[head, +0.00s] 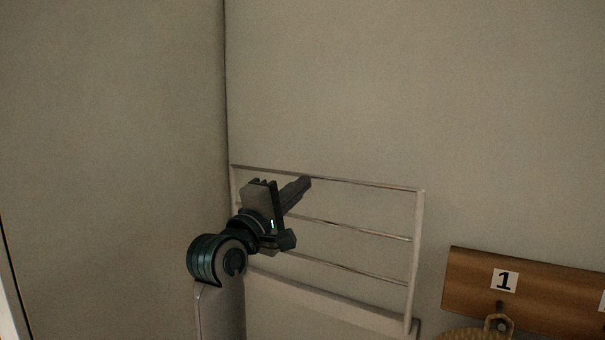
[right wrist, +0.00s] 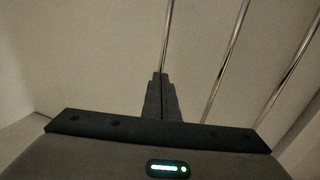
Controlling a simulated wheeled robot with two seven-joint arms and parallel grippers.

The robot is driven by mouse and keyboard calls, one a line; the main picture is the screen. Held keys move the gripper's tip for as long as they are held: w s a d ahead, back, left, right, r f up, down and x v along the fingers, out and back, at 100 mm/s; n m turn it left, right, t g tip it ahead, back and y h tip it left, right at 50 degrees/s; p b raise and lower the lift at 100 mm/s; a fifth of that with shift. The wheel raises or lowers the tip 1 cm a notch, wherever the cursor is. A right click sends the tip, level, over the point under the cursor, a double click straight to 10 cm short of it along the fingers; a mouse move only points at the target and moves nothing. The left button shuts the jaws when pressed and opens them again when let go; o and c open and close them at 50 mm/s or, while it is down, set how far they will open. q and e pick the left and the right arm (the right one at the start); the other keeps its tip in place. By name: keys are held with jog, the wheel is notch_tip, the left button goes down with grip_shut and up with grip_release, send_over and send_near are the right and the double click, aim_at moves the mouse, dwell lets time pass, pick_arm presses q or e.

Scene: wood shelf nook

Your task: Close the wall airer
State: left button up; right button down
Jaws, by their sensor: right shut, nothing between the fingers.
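The wall airer (head: 417,262) is a light frame with several thin metal rails, on the wall right of the corner. In the head view its frame stands up from a pale bar (head: 335,307) at its lower edge; I cannot tell how far it leans from the wall. My right gripper (head: 307,182) is shut and empty, in front of the airer's upper left part with its tips near the top rail. In the right wrist view the shut fingers (right wrist: 160,80) point along one rail (right wrist: 168,35), and two more rails (right wrist: 229,60) run to the right. I cannot tell whether the fingers touch it. My left gripper is not in view.
A wooden board (head: 470,290) with a "1" label is on the wall at the lower right, with a hook and a woven item (head: 475,335) below it. A wall corner runs down just left of the airer. The wall above is bare.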

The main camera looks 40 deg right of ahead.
jog(key=shift+w+d+r, duration=0.15)
jog(key=shift+w+d, duration=0.05)
jog(key=shift+d, duration=0.3)
jog(key=shift+d, duration=0.1)
jog(key=shift+w+d+r+y, duration=0.1)
jog(key=shift+d+r+y, duration=0.1)
jog(key=shift+d, duration=0.2)
jog(key=shift+w+d+r+y, duration=0.1)
jog(key=shift+d+r+y, duration=0.1)
jog(key=shift+d, duration=0.15)
jog(key=shift+b, duration=0.3)
